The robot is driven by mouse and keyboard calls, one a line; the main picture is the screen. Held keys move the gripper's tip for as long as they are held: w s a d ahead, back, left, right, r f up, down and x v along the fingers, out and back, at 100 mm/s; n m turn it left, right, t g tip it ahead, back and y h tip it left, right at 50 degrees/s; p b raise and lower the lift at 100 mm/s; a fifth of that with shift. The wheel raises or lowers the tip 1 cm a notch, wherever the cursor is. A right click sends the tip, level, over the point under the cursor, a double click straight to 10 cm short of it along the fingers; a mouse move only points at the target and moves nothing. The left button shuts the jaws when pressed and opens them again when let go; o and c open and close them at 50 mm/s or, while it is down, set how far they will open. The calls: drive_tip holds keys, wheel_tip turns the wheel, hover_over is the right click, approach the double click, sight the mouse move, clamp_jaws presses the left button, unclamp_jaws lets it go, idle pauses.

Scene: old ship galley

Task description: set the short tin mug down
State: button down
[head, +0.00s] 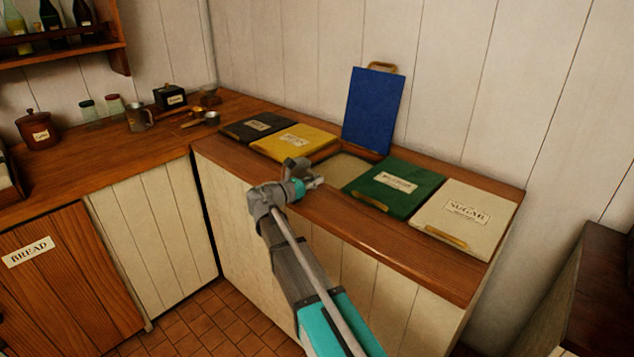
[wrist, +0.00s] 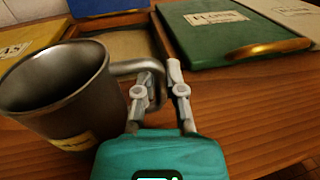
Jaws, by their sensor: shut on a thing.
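The short tin mug (wrist: 62,95) is grey metal with a paper label low on its side. It fills the left of the wrist view, upright or nearly so, its open rim facing up. My gripper (wrist: 160,80) is shut on the mug's handle, with the cup body to the left of the fingers. In the head view my gripper (head: 310,180) is over the front edge of the wooden counter (head: 372,247), before the open bin. The mug is hard to make out there. I cannot tell whether its base touches the wood.
An open bin (head: 348,170) lies behind my gripper, its blue lid (head: 372,110) leaning upright on the wall. A yellow lid (head: 293,145) is to the left; green (head: 393,188) and cream (head: 465,216) lids are to the right. Another tin mug (head: 137,118) stands on the left counter.

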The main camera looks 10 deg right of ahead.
drive_tip(key=shift+f, duration=0.1)
drive_tip(key=c, duration=1.2)
unclamp_jaws()
drive_tip(key=o, duration=0.5)
drive_tip(key=shift+c, duration=0.2)
drive_tip(key=shift+a, duration=0.1)
drive_tip(key=v, duration=1.1)
drive_tip(key=shift+s+a, duration=0.25)
drive_tip(key=shift+a, duration=0.1)
